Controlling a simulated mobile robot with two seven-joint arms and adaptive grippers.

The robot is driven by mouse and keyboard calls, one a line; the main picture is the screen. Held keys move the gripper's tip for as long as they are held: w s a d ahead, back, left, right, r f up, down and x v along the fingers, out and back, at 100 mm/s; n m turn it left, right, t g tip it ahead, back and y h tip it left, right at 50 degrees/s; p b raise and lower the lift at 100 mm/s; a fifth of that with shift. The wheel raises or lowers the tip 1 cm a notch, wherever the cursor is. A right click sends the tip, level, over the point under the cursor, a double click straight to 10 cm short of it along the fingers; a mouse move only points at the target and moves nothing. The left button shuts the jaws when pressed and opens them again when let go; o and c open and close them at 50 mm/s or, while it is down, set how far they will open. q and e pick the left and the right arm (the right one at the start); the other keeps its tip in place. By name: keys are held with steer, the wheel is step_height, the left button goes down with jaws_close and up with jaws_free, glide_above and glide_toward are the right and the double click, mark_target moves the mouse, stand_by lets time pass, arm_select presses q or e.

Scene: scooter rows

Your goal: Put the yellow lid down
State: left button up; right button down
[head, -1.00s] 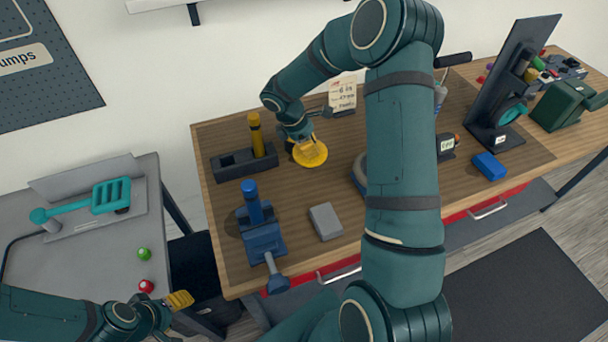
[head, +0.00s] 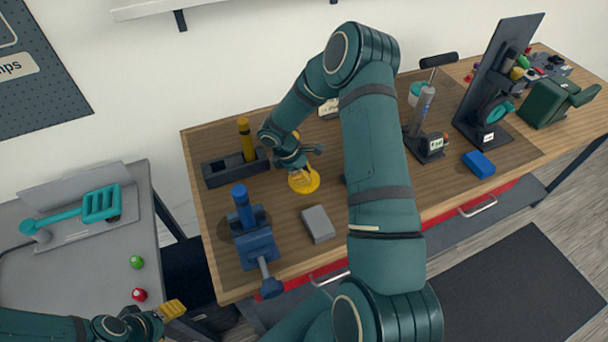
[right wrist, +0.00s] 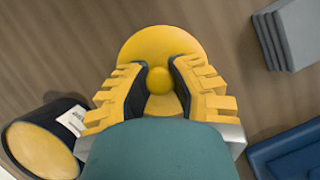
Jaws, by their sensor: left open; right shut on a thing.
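The yellow lid (head: 304,181) is a round disc with a small knob, near the middle of the wooden bench. My right gripper (head: 294,160) is shut on its knob from above. In the right wrist view, the fingers (right wrist: 160,85) close on both sides of the knob and the lid (right wrist: 160,42) spreads out beyond them. I cannot tell whether the lid touches the bench top. My left gripper (head: 165,313) is open and empty at the lower left, near the grey table, well away from the lid.
A blue vise (head: 255,245) and grey block (head: 318,224) are in front of the lid. A black holder (head: 222,171) with a yellow cylinder (head: 245,138) stands behind left. A dark, yellow-topped container (right wrist: 42,145) shows in the wrist view. My right arm hides part of the bench.

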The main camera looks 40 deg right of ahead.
steer(key=shift+f, duration=0.2)
steer(key=shift+f, duration=0.2)
steer(key=c, duration=0.9)
jaws_free()
steer(key=shift+r, duration=0.1)
steer(key=shift+r, duration=0.15)
steer(key=v, duration=1.2)
